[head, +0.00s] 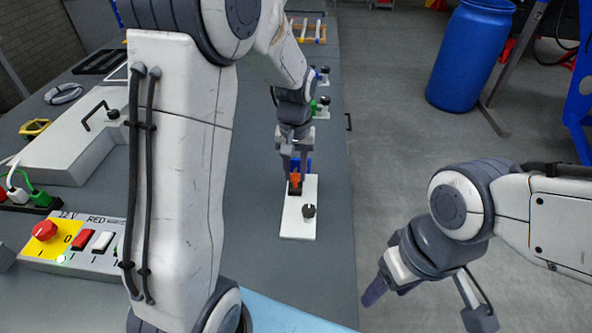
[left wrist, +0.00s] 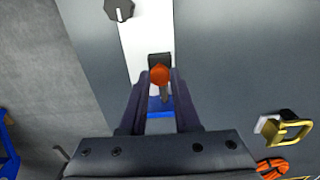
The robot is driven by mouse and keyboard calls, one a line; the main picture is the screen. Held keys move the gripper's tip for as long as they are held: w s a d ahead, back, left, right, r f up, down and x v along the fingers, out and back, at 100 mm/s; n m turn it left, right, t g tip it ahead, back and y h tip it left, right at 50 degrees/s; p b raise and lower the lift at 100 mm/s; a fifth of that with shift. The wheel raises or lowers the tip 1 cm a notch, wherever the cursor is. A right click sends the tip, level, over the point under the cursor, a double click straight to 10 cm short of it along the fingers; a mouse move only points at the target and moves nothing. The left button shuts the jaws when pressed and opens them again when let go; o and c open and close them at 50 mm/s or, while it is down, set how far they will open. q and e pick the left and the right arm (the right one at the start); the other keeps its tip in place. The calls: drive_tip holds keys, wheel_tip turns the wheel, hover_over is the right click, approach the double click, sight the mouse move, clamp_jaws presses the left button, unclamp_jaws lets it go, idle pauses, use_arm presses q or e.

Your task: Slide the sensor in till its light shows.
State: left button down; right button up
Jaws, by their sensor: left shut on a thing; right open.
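A white plate (head: 299,225) lies on the grey bench, with a black knob (head: 309,211) near its front end. At its far end is a blue block (head: 303,165). My left gripper (head: 295,176) points down over that end, shut on an orange-red piece (head: 295,181), which looks like the sensor. In the left wrist view the orange-red piece (left wrist: 159,74) is between the fingertips, beside a black holder (left wrist: 160,59) on the plate. How deep it sits, and any light on it, I cannot tell. My right gripper (head: 428,303) is open and empty over the floor.
Further plates with knobs (head: 323,107) stand farther along the bench. A control panel (head: 75,243) with a red button is at the left front, with a small lit spot. The bench's right edge is close to the plate. A blue barrel (head: 470,55) stands on the floor.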

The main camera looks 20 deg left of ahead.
sight(295, 175)
use_arm(q)
drive_tip(key=shift+r, duration=0.1)
idle(0.8)
drive_tip(key=shift+w+p, duration=0.15)
drive_tip(key=shift+p, duration=0.35)
drive_tip(key=c, duration=0.6)
unclamp_jaws()
wheel_tip(295, 175, up, 10)
drive_tip(key=shift+r, duration=0.2)
